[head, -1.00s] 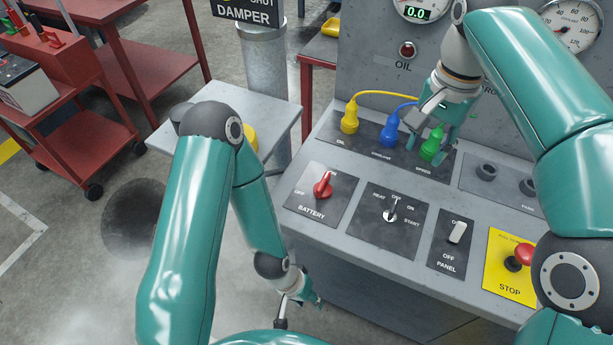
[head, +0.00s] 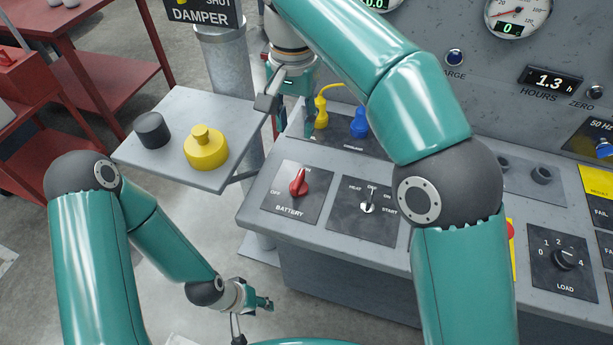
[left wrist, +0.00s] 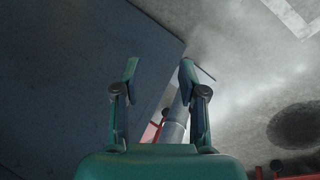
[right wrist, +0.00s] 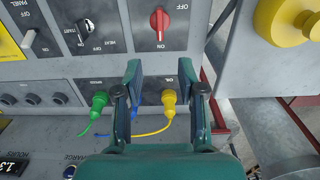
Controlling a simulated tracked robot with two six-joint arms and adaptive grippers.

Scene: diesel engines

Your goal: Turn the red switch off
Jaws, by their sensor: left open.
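The red switch (head: 298,183) is a rotary knob on the black BATTERY plate of the sloped grey console. Its handle stands roughly upright, towards the ON mark, with OFF at the left. It also shows at the top of the right wrist view (right wrist: 158,22). My right gripper (head: 291,112) is above the console's left end, behind and apart from the switch. In the right wrist view its fingers (right wrist: 160,85) are spread, with the yellow plug visible beyond them. My left gripper (head: 265,303) hangs low in front of the console, open and empty in its wrist view (left wrist: 157,75).
Yellow (head: 321,113), blue (head: 360,122) and green (right wrist: 98,102) plugs stand behind the switch. A HEAT/START switch (head: 368,200) is just right of it. A grey side shelf (head: 185,125) at the left bears a yellow knobbed part (head: 206,150) and a dark cylinder (head: 151,130).

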